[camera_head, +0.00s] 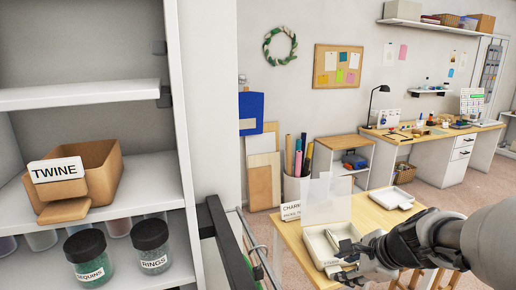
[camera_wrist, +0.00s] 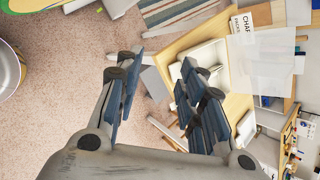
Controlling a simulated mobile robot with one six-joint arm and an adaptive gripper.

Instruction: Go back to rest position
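My gripper (camera_head: 352,258) is in the lower right of the head view, at the end of my arm, which comes in from the right edge. It overlaps the front of a small wooden table (camera_head: 376,221) in that view. In the wrist view, my gripper (camera_wrist: 160,76) has its dark blue finger pads spread well apart. Nothing is held between them. The floor and the table's edge show through the gap. The rest position itself is not marked in either view.
A white tray (camera_head: 318,241) with a clear upright sheet (camera_head: 327,199) sits on the table close to my gripper. A shelf unit (camera_head: 150,182) with a TWINE bin (camera_head: 102,172) and jars stands at left. Carpet (camera_head: 437,196) is open farther back.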

